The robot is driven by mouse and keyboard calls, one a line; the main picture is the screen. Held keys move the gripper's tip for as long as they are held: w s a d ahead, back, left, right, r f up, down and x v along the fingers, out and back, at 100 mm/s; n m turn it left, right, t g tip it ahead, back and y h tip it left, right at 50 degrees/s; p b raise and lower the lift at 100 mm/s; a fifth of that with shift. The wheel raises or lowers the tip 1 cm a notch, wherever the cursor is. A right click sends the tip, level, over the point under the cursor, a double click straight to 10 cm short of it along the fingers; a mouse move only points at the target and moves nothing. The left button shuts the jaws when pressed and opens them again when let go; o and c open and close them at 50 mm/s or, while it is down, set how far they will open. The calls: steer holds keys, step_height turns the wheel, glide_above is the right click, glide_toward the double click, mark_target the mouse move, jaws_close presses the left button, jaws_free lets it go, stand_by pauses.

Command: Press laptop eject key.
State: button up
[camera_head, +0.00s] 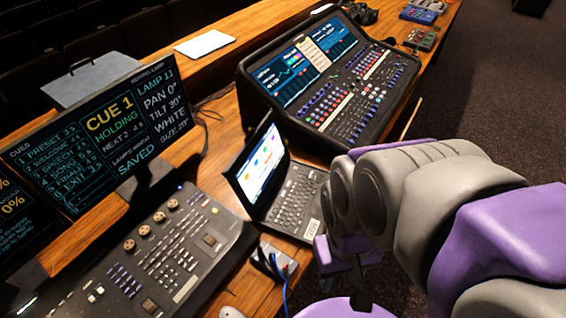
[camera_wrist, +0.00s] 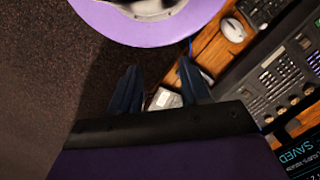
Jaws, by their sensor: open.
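The open laptop stands on the wooden desk in the head view, with its lit screen (camera_head: 261,160) at the left and its dark keyboard (camera_head: 295,195) facing up. The eject key is too small to make out. My arm comes in from the right, and its lower end is beside the laptop's front right side, off the desk edge. My gripper (camera_wrist: 159,88) is open in the wrist view, its two dark fingers apart and pointing towards the desk edge. Nothing is held. The laptop cannot be clearly made out in the wrist view.
A large mixing console (camera_head: 340,85) stands behind the laptop. A lighting console (camera_head: 165,255) and a cue monitor (camera_head: 105,135) are at the left. A small box (camera_head: 272,262) with a blue cable lies near the front edge. A mouse (camera_wrist: 232,29) shows in the wrist view.

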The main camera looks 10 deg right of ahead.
steer(key=shift+a, duration=0.2)
steer(key=shift+d, duration=0.95)
steer(key=c, duration=0.6)
steer(key=shift+a, duration=0.2)
jaws_close()
steer(key=shift+a, duration=0.55)
steer(key=shift+d, duration=0.1)
steer(key=shift+d, duration=0.45)
steer(key=shift+a, duration=0.4)
